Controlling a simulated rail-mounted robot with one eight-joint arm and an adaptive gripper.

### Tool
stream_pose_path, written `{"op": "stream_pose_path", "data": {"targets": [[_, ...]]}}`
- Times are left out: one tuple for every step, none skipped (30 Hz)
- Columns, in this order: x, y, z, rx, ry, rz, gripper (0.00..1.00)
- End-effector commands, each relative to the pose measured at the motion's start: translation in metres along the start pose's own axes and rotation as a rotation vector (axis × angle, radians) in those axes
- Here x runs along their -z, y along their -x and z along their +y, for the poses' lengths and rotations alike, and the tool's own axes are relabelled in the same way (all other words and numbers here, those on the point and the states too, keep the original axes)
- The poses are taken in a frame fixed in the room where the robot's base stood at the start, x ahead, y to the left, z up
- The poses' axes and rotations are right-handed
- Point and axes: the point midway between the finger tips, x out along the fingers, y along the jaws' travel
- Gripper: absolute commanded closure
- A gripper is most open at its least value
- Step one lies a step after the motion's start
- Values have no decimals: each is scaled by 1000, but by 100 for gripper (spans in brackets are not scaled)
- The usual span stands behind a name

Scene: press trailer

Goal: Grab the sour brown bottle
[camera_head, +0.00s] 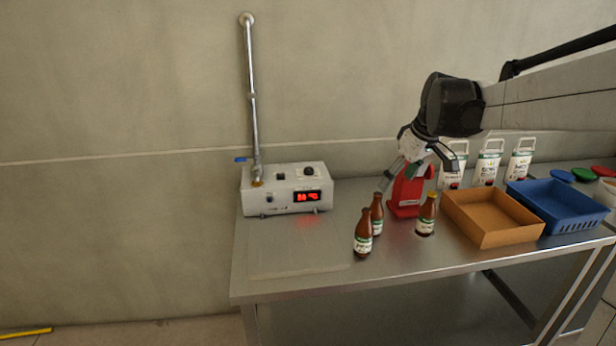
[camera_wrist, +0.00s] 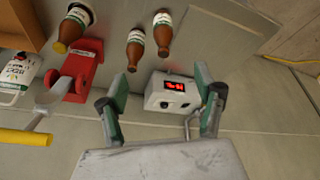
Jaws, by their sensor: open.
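Three brown bottles stand upright on the steel table (camera_head: 300,260). The front bottle (camera_head: 363,235) and the one just behind it (camera_head: 377,215) have dark tops. The third bottle (camera_head: 427,216), to their right, has a yellow cap. All have white and green labels; I cannot read which is sour. The wrist view shows the yellow-capped bottle (camera_wrist: 76,24) and the other two (camera_wrist: 135,46) (camera_wrist: 162,32). My gripper (camera_head: 418,172) is open and empty, above and behind the bottles near the red device. Its green-sided fingers (camera_wrist: 162,92) are spread in the wrist view.
A red device (camera_head: 407,192) stands behind the bottles, close under my gripper. An orange-brown tray (camera_head: 485,237) and blue crate (camera_head: 575,222) are at right, with white handled containers (camera_head: 488,168) behind. A grey box with red display (camera_head: 285,200) is at left. The front-left tabletop is clear.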

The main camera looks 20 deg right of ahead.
Motion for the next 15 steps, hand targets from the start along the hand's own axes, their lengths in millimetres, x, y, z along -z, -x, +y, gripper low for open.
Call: {"op": "stream_pose_path", "data": {"targets": [[3,-5,20,9,10,-3,34],[4,-8,30,15,21,-4,34],[4,-12,44,24,34,-7,34],[5,-15,54,31,45,-8,34],[5,-19,64,37,54,-9,34],[4,-24,78,48,68,-10,34],[4,-27,88,54,80,-10,34],[3,-31,99,60,90,-10,34],[1,-36,112,70,105,-10,34],[-1,-40,123,77,114,-8,34],[-2,-44,133,84,125,-7,34],[-6,-50,147,93,140,-6,34],[-8,-54,157,100,151,-4,34],[-11,-59,167,106,162,-2,34],[-16,-65,181,116,176,2,34]]}}
